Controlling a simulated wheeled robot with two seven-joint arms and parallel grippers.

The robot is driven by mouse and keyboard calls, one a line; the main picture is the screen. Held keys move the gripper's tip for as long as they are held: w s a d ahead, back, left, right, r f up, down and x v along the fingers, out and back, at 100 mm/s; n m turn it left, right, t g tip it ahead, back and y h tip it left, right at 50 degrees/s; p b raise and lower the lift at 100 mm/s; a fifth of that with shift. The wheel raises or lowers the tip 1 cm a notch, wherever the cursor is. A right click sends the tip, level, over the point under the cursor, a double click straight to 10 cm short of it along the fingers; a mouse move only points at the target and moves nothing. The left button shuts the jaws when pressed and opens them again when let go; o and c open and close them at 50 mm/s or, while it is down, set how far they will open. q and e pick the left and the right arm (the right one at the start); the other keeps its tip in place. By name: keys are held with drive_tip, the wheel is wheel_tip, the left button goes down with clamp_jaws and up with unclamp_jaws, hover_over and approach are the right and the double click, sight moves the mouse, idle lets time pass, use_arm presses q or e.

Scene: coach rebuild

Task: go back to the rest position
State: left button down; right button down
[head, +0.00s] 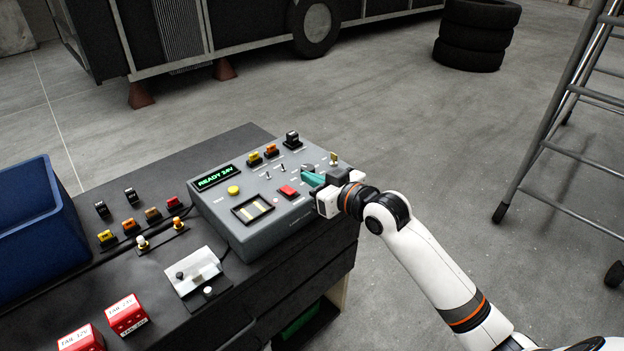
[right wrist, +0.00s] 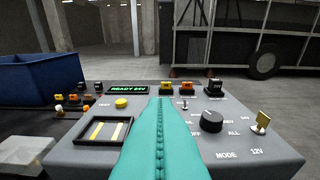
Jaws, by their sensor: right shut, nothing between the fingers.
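My right gripper (head: 312,178) reaches in from the right over the right end of a grey control box (head: 235,218). Its teal fingers are shut with nothing between them. In the right wrist view the closed teal fingers (right wrist: 160,135) point across the box panel (right wrist: 255,157). The box display (head: 214,178) reads "READY 24V" in green. Whether the fingertips touch the panel cannot be told. My left gripper is not in view.
The dark bench (head: 150,185) also carries a blue bin (head: 40,225), several small coloured parts, a white plate (head: 193,271) and red blocks (head: 127,314). A ladder (head: 545,140) stands right, stacked tyres (head: 474,35) and a coach (head: 230,30) behind. Floor between is clear.

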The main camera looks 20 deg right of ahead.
drive_tip(key=shift+f, duration=0.1)
drive_tip(key=s+a+f+g+h, duration=0.1)
drive_tip(key=s+a+f+g, duration=0.15)
drive_tip(key=s+f, duration=0.45)
drive_tip(key=s+a+f+g+h, duration=0.1)
drive_tip(key=s+f+g, duration=0.2)
drive_tip(key=s+f, duration=0.5)
drive_tip(key=s+f+m+g+h, duration=0.1)
drive_tip(key=s+f+g+h, duration=0.15)
drive_tip(key=s, duration=0.65)
drive_tip(key=s+f+m+g+h, duration=0.1)
drive_tip(key=s+f+g, duration=0.2)
drive_tip(key=s, duration=0.7)
wheel_tip(320, 180, down, 26)
drive_tip(key=g, duration=0.2)
drive_tip(key=s+d+f, duration=0.2)
drive_tip(key=s+f, duration=0.6)
drive_tip(key=s+d+f, duration=0.1)
drive_tip(key=s+f, duration=0.6)
drive_tip(key=s, duration=0.1)
drive_tip(key=shift+s+d+f+g, duration=0.3)
drive_tip(key=shift+d+f+g, duration=0.05)
drive_tip(key=shift+f+g, duration=0.05)
